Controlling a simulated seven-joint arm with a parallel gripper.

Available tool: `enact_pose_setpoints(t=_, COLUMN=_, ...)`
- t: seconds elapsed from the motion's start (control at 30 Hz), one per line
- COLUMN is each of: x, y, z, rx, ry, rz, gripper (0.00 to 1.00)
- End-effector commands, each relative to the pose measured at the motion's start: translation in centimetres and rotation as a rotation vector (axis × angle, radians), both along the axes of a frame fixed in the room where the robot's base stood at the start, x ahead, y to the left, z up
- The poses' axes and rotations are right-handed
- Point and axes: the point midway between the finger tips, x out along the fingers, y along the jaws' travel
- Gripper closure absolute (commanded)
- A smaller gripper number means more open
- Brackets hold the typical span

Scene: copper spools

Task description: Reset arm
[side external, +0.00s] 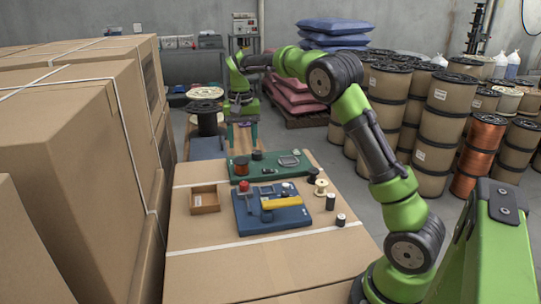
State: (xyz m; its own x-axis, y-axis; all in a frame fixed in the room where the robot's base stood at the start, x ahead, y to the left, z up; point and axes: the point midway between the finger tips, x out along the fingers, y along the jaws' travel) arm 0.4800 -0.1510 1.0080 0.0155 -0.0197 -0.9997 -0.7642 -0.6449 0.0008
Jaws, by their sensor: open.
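My gripper (242,137) hangs at the end of my green arm, beyond the far end of the cardboard-topped work surface (290,262) in the side external view. It points down and is open, with nothing visible between its fingers. It is apart from the spools and mats. A blue mat (270,222) carries a yellow item (282,202) and small pieces. A green mat (262,174) behind it holds a copper spool (241,169) and a grey tray-like item (289,161).
Tall cartons (60,170) wall the left side. Stacked large spools (440,125) stand on the right. The front of the surface is clear.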

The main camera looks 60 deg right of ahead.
Motion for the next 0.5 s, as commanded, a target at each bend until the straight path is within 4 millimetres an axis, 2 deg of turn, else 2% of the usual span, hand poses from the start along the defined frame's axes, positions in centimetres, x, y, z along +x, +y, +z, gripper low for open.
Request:
enact_pose_setpoints(t=0.27, x=-7.1, y=6.9, z=3.1, rx=0.059, ry=-0.202, rz=0.188, gripper=0.43)
enact_pose_setpoints(t=0.5, x=-15.0, y=13.2, z=4.2, rx=0.068, ry=-0.39, rz=0.345, gripper=0.43)
